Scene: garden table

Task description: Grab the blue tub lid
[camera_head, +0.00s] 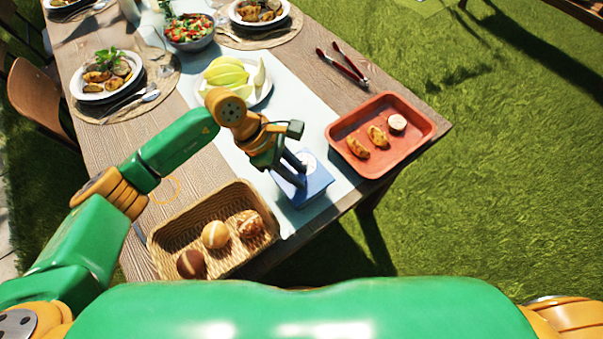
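The blue square tub (318,184) stands near the front edge of the table, on the pale runner. Its top is blue with a whitish round patch (308,161); I cannot make out where the lid ends and the tub begins. My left gripper (301,176) reaches in from the left and hangs over the tub, its two dark fingers pointing down and to the right. The fingers are apart, with a gap between them, and hide part of the tub's top. I cannot tell whether they touch it. My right gripper is out of view.
A wicker basket (172,232) with bread rolls stands left of the tub. A red tray (411,143) with food pieces is to the right. Red-handled tongs (343,68), a plate of melon (262,92) and a salad bowl (190,43) lie farther back.

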